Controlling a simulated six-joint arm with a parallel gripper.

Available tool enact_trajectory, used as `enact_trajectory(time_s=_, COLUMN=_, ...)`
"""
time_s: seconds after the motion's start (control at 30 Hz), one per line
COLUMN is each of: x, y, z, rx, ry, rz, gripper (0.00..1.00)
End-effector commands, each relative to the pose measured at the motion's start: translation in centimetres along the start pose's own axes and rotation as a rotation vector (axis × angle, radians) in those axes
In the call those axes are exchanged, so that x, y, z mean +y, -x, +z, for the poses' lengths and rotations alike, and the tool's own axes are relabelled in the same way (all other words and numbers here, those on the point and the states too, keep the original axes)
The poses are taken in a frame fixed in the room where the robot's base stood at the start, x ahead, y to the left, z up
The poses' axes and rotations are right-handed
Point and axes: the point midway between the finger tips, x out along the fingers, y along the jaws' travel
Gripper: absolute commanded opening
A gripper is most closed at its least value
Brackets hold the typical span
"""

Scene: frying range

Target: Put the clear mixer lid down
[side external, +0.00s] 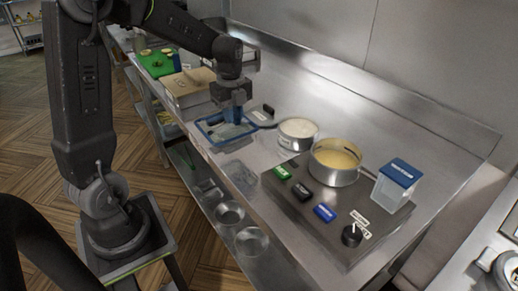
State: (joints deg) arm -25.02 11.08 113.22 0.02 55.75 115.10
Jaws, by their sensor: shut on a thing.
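The clear mixer lid (209,131) appears as a flat, see-through piece with a blue rim, low over the steel counter behind its front edge. My gripper (237,119) points down at its right part and is shut on it. The fingers hide part of the rim. I cannot tell whether the lid touches the counter.
A pot of yellow liquid (336,163) and a blue-lidded clear container (394,186) stand on the right. A smaller white-filled pan (298,134) is nearer my gripper. Counter behind the pans is bare.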

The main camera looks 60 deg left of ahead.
Motion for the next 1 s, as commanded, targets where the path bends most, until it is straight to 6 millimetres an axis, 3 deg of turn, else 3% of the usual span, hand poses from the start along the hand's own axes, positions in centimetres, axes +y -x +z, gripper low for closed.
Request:
enact_trajectory(time_s=0.2, x=-3.0, y=-3.0, z=-3.9, rx=0.001, ry=-0.005, rz=0.003, gripper=0.0)
enact_trajectory(time_s=0.4, x=-4.7, y=-4.5, z=-5.9, rx=0.0, ry=-0.001, rz=0.0, gripper=0.0)
enact_trajectory(time_s=0.53, x=-4.9, y=-5.1, z=-6.3, rx=0.0, ry=0.002, rz=0.001, gripper=0.0)
enact_trajectory(time_s=0.8, x=-4.9, y=-8.5, z=-6.2, rx=0.0, ry=0.002, rz=0.002, gripper=0.0)
enact_trajectory(time_s=1.0, x=-4.9, y=-8.7, z=-6.2, rx=0.0, ry=0.002, rz=-0.001, gripper=0.0)
